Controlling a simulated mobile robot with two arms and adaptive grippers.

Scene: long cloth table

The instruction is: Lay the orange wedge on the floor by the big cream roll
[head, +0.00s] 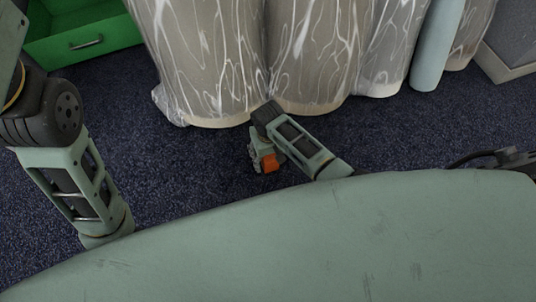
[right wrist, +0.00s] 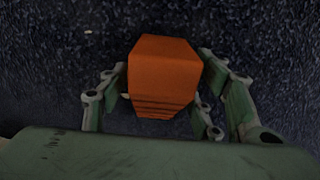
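The orange wedge (head: 270,163) is at my right gripper (head: 262,160), low over the dark blue floor in the head view. In the right wrist view the wedge (right wrist: 164,75) fills the space between the two fingers of the right gripper (right wrist: 163,85), which close on its sides. Whether its underside touches the floor cannot be told. Large cream rolls in shiny clear wrap (head: 205,60) stand behind the gripper, a short way off. My left arm comes in at the left, with its gripper out of view.
A green drawer unit (head: 85,42) stands at the back left. A pale blue roll (head: 436,48) stands right of the wrapped rolls, and a grey box (head: 512,40) is at the far right. Dark carpet (head: 185,165) is clear around the gripper.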

